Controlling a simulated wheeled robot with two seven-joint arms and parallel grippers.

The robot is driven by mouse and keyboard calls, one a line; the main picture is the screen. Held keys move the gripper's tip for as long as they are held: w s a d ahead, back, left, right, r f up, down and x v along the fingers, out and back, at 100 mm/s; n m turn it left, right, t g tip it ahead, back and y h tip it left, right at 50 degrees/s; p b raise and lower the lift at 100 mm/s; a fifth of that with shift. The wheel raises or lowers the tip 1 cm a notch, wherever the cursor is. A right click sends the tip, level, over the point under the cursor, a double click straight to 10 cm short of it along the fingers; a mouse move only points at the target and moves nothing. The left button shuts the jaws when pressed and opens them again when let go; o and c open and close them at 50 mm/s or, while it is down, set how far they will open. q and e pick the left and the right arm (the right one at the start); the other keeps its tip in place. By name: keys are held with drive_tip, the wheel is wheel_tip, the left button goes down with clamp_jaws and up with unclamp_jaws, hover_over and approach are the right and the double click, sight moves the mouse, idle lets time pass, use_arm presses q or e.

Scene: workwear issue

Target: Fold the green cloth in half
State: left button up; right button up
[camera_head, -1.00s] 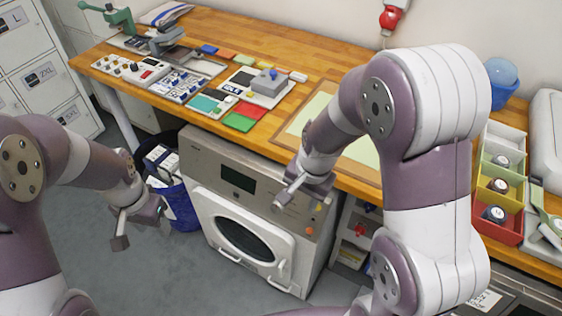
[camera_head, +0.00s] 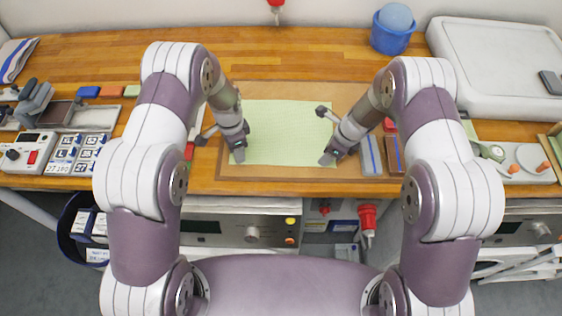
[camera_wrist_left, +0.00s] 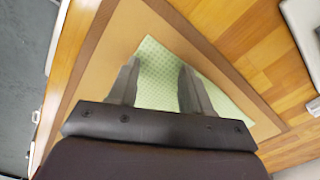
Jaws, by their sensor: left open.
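The pale green cloth (camera_head: 282,138) lies flat and unfolded on a brown-bordered board (camera_head: 275,89) on the wooden bench. My left gripper (camera_head: 221,149) is open at the cloth's left edge, near its front left corner, and holds nothing. In the left wrist view, the cloth (camera_wrist_left: 160,88) shows between and beyond the spread fingers of the left gripper (camera_wrist_left: 159,67). My right gripper (camera_head: 325,135) has its fingers apart at the cloth's right edge. Whether either gripper touches the cloth is not clear. The arms hide small parts of the board's sides.
A blue bucket (camera_head: 391,34) and a large white case (camera_head: 500,65) stand at the back right. A control panel (camera_head: 28,153) and trays are at left. The bench behind the cloth is clear.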

use_arm(q)
drive_tip(key=shift+s+d+r, duration=0.1)
drive_tip(key=shift+s, duration=0.05)
use_arm(e)
drive_tip(key=shift+s, duration=0.15)
use_arm(q)
drive_tip(key=shift+w+a+f, duration=0.3)
drive_tip(key=shift+w, duration=0.05)
drive_tip(key=shift+c, duration=0.2)
use_arm(e)
drive_tip(key=shift+w+a+f, duration=0.15)
drive_tip(key=shift+w+a, duration=0.1)
drive_tip(key=shift+w, duration=0.1)
drive_tip(key=shift+c, duration=0.2)
use_arm(q)
drive_tip(key=shift+a, duration=0.1)
drive_tip(key=shift+c, duration=1.2)
use_arm(e)
drive_tip(key=shift+a, duration=0.1)
drive_tip(key=shift+c, duration=1.2)
use_arm(q)
drive_tip(key=shift+s+r, duration=0.1)
drive_tip(key=shift+s, duration=0.05)
clamp_jaws()
use_arm(e)
drive_tip(key=shift+s+d, duration=0.15)
drive_tip(key=shift+d, duration=0.05)
clamp_jaws()
drive_tip(key=shift+a, duration=0.1)
